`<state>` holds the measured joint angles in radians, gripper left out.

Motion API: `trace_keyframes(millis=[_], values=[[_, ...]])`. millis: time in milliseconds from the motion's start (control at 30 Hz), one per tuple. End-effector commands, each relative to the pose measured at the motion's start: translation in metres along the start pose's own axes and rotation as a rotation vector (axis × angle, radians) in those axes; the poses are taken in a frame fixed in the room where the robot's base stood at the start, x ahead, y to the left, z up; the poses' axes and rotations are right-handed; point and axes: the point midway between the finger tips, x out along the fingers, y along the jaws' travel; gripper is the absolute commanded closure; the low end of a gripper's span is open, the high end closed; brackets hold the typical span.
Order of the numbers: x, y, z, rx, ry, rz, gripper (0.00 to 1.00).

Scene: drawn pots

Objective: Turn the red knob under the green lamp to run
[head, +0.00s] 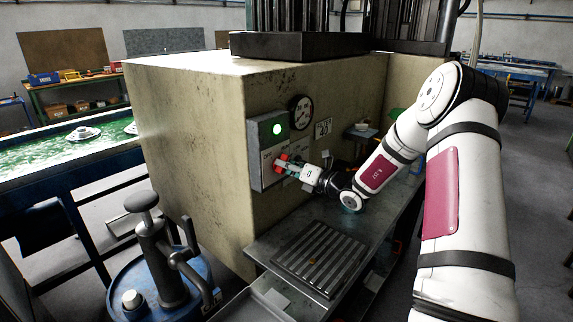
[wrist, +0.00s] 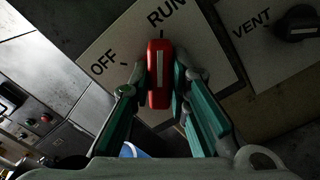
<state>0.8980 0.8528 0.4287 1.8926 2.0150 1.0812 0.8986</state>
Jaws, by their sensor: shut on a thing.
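The red knob (wrist: 159,75) is in the middle of the wrist view, on a pale plate (wrist: 105,45) marked OFF and RUN. Its white line points up at the tick by RUN, away from the OFF tick. In the head view the red knob (head: 282,158) shows small, partly hidden by my gripper (head: 292,166). The green lamp (head: 277,128) glows above it on the grey control box (head: 258,150). In the wrist view my gripper (wrist: 159,88) has a finger on each side of the knob and is shut on it.
A black knob (wrist: 297,24) marked VENT is on a plate at the right of the wrist view. A round gauge (head: 301,112) is on the machine's side. A slatted metal plate (head: 322,258) lies on the bench below. A blue drum (head: 135,290) with a pump stands at front left.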

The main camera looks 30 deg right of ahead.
Motion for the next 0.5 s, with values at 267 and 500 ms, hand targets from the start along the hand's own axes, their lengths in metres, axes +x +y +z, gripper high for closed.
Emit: trace_keyframes(millis=[267,500], values=[[-0.0005,-0.0005,-0.0009,0.049,0.002,-0.001,1.00],[-0.0004,-0.0008,-0.0011,0.053,0.002,-0.001,1.00]])
